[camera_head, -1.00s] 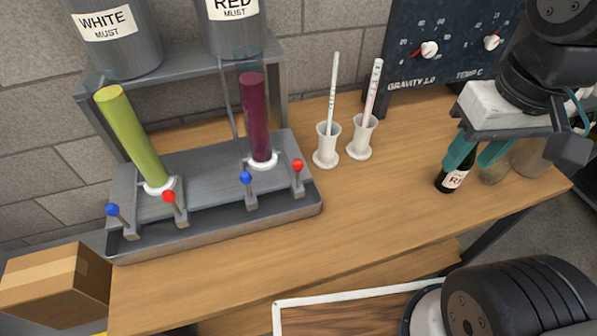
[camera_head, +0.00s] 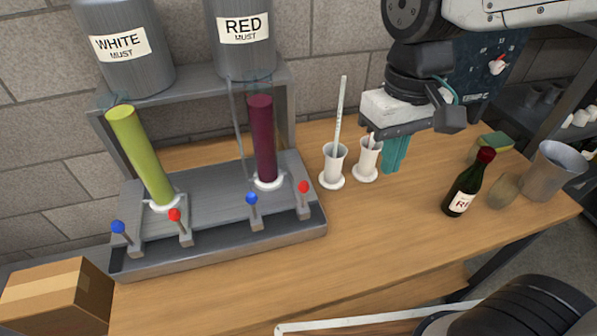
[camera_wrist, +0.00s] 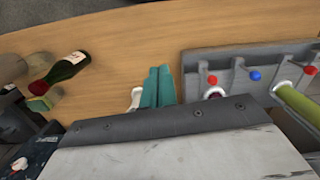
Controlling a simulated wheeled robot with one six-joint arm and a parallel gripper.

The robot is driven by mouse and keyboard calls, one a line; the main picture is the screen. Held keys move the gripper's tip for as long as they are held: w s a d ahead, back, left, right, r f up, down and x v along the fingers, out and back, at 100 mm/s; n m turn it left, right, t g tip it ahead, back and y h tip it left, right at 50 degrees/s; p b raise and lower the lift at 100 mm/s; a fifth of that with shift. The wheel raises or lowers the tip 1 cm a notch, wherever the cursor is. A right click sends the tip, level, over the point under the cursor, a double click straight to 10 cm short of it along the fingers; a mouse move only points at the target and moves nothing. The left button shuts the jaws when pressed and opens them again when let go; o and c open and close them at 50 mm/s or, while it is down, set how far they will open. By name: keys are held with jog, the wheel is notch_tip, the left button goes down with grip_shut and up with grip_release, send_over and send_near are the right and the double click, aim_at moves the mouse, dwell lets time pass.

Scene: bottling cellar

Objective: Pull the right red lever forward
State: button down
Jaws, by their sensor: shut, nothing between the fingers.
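The right red lever (camera_head: 304,189) is a red ball on a short stem at the right end of the grey metal stand (camera_head: 225,250). It stands beside a blue lever (camera_head: 252,200), in front of the dark red tube (camera_head: 263,140). In the wrist view the right red lever (camera_wrist: 212,80) shows just right of my fingers. My gripper (camera_head: 394,168) has teal fingers that are closed together and empty. It is over the table, right of the lever and apart from it, by the white cups. Another red lever (camera_head: 174,215) and blue lever (camera_head: 118,227) stand at the left.
Two white cups (camera_head: 333,165) with thin instruments stand between my gripper and the stand. A dark bottle (camera_head: 468,185), a grey bucket (camera_head: 553,170) and a sponge (camera_head: 496,142) are on the right. The table front (camera_head: 370,235) is clear. A cardboard box (camera_head: 55,295) is lower left.

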jog(key=n, duration=0.1)
send_over(303, 196)
jog(key=d, duration=0.3)
jog(key=f, duration=0.2)
jog(key=shift+m, duration=0.3)
jog(key=w+a, duration=0.1)
jog(key=w+a+r, duration=0.1)
jog(key=w+a, duration=0.1)
jog(key=shift+w+a, duration=0.1)
jog(key=shift+a, duration=0.05)
notch_tip(303, 196, down, 10)
jog(key=shift+s+a, duration=0.2)
jog(key=shift+s, duration=0.05)
jog(key=shift+a, duration=0.1)
